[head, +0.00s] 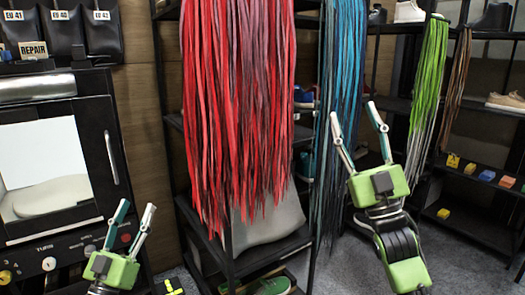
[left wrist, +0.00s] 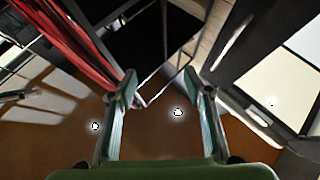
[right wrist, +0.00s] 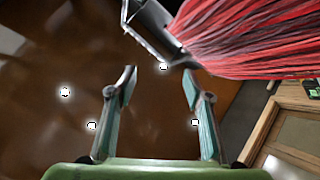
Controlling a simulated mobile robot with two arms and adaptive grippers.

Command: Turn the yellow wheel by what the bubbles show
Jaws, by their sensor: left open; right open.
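A small yellow round part (head: 5,276), possibly the wheel, shows at the lower left edge of the head view, on the dark front panel of a machine (head: 60,150). It is too small to tell its setting. The panel carries the word TURN (head: 47,247). A pale window (head: 45,150) sits above it; I cannot make out bubbles there. My right gripper (head: 354,110) is open and empty, raised in front of the blue laces, far from the machine.
Red laces (head: 240,100), blue laces (head: 342,70) and green laces (head: 428,80) hang from racks. A dark shelf (head: 250,262) holds a green shoe (head: 268,286). Several small coloured blocks (head: 487,175) sit on the right shelf. Grey floor (head: 350,255) shows between the racks.

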